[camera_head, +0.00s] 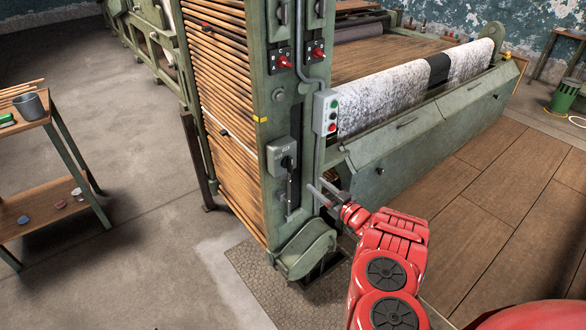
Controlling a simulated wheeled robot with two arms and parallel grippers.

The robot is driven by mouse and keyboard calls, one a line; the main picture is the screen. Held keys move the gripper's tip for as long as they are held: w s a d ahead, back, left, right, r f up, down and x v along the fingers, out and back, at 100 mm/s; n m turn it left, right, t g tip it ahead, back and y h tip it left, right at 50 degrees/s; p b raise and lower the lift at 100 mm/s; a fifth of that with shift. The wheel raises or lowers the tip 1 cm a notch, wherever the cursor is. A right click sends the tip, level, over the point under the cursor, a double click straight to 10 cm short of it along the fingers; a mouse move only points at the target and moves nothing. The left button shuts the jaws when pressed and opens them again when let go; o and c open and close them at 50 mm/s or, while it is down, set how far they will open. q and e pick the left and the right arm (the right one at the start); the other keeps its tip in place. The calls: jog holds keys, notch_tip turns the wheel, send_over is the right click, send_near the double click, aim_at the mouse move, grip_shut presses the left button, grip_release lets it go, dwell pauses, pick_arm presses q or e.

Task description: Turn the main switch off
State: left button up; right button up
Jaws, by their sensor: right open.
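A grey-green switch box (281,155) with a dark knob is mounted on the end face of the green machine frame. I take it to be the main switch. Its small label is too small to read, and I cannot tell its position. Below it is a narrow plate with a dark upright lever (289,188). My right gripper (317,186) is open and empty, just right of and lower than the box, and appears apart from it. My left gripper is not in view.
A push-button box (327,113) with green and red buttons is right of the switch. Two red rotary switches (283,61) sit above. A sloped green cover (430,125) runs right. A workbench (30,118) with a grey pot stands left. Floor between is clear.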

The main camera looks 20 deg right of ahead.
jog(key=b, duration=0.1)
send_near(292, 165)
jog(key=x, duration=0.3)
jog(key=b+x, duration=0.3)
jog(key=x, duration=0.1)
jog(key=shift+w+f, duration=0.15)
jog(key=shift+w+a+r+b, duration=0.25)
jog(key=shift+w+b, duration=0.15)
jog(key=shift+w, duration=0.15)
jog(key=shift+c, duration=0.2)
grip_shut()
